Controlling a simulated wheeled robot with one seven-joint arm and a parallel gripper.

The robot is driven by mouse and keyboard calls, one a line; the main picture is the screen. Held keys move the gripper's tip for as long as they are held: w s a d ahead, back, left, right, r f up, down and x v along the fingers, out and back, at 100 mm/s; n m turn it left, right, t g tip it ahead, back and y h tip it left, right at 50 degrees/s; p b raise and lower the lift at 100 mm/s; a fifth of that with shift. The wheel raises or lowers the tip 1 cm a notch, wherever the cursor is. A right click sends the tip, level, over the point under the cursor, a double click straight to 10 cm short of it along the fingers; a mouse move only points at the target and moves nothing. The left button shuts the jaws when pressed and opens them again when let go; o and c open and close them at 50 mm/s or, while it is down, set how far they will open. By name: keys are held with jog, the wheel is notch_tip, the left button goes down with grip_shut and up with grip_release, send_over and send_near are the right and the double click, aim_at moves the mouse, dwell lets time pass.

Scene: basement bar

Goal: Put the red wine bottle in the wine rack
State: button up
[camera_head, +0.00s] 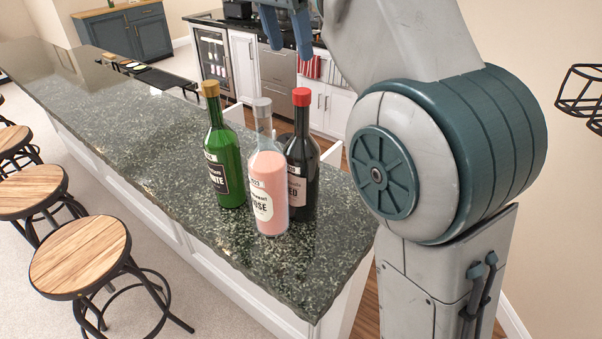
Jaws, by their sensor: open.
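The red wine bottle (307,164) is dark with a red cap and a pale label. It stands upright on the green-black stone counter (155,160). A pink rosé bottle (268,196) stands in front of it and hides part of its left side. My gripper (287,38) is at the top edge of the head view, above and beyond the bottles. Its blue fingers are apart with nothing seen between them. A black wire frame (579,97) at the right edge, cut off by the picture, may be the wine rack; I cannot tell for sure.
A green bottle (227,160) stands left of the rosé. Wooden stools (80,256) line the left side. Cabinets and a back counter with bottles stand behind. The counter's front end is clear.

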aim_at(301, 91)
jog(key=b+x, duration=0.1)
jog(key=x, duration=0.5)
jog(key=shift+f+b, duration=0.35)
jog(key=shift+f, duration=0.05)
jog(key=shift+w+x, duration=0.15)
jog(key=shift+x, duration=1.5)
jog(key=shift+w+x, duration=0.1)
jog(key=shift+x, duration=1.5)
jog(key=shift+r, duration=0.1)
grip_shut()
jog(key=shift+r, duration=0.1)
